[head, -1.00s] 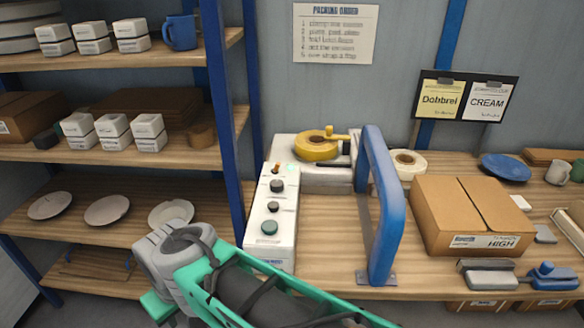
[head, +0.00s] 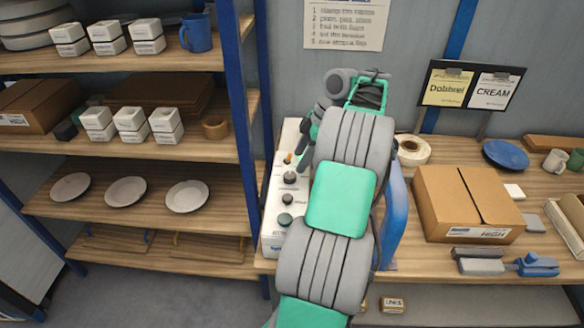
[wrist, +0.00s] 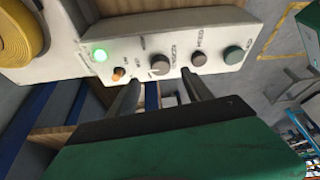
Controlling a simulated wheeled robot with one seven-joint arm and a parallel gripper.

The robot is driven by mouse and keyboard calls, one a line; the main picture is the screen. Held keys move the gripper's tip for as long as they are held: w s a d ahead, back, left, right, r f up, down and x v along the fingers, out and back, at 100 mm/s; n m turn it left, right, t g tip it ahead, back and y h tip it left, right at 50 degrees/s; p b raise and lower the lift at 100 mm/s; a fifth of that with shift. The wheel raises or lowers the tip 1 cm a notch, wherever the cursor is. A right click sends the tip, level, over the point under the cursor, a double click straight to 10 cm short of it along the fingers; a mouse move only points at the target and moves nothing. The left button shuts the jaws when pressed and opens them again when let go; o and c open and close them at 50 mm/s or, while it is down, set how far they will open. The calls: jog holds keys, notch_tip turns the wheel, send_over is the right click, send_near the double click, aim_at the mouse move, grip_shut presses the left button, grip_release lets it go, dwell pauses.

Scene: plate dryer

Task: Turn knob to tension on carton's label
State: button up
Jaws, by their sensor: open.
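The white control panel (head: 272,225) has a row of controls and also shows in the wrist view (wrist: 75,68). The panel lettering is too blurred to read surely. My gripper (wrist: 161,80) is open, its fingertips on either side of the grey knob; contact cannot be told. The carton (head: 460,203) stands on the bench at right, and its label (head: 482,234) reads HIGH.
A green lamp (wrist: 99,55) is lit on the panel. A yellow tape roll (wrist: 18,40) is beside it. A blue arch (head: 394,215) stands right of the panel, partly behind my arm. A shelf post (head: 236,110) rises to the left.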

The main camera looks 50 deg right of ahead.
aim_at(291, 175)
jog(key=b+x, duration=0.1)
jog(key=x, duration=0.5)
jog(key=shift+w+a+f, duration=0.15)
jog(key=shift+a+f, duration=0.05)
jog(key=shift+f, duration=0.15)
